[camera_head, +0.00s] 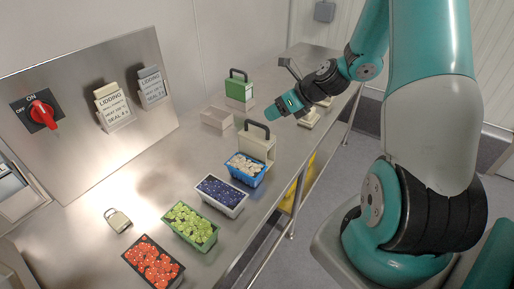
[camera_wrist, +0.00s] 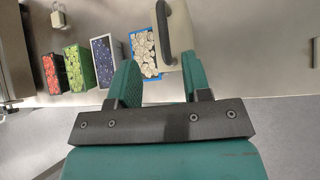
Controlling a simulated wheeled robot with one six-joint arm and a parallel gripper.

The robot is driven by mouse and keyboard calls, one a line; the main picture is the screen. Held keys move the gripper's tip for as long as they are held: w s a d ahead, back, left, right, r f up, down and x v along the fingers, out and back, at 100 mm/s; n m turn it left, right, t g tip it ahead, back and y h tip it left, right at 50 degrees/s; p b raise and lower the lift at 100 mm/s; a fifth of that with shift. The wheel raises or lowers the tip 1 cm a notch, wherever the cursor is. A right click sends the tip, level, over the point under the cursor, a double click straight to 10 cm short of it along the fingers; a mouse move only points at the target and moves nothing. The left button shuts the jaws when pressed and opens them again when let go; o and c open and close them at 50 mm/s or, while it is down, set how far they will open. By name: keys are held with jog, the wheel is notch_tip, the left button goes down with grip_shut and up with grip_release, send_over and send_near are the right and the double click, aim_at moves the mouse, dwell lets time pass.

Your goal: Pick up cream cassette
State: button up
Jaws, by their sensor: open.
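The cream cassette (camera_head: 256,146) is a boxy block with a dark arched handle. It stands upright on the steel counter just behind the blue punnet of pale pieces (camera_head: 246,170). In the wrist view the cream cassette (camera_wrist: 183,35) is at the top, with its dark handle on its left side. My gripper (camera_wrist: 158,68) is open and empty, its two teal fingers spread. The cassette is ahead of the fingers and towards the right one; I cannot tell the exact gap. In the head view my wrist is above and right of the cassette.
A green cassette (camera_head: 239,90) and a pale empty tray (camera_head: 216,121) stand farther back. Punnets of blue (camera_head: 221,195), green (camera_head: 190,227) and red (camera_head: 153,262) pieces line the counter's front. A padlock (camera_head: 118,220) lies left. A steel panel (camera_head: 95,95) rises behind.

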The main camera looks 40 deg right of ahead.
aim_at(256, 124)
jog(key=x, duration=0.4)
jog(key=shift+w+f, duration=0.1)
jog(key=p+x, duration=0.1)
jog(key=x, duration=0.4)
jog(key=shift+d+f, duration=0.15)
grip_shut()
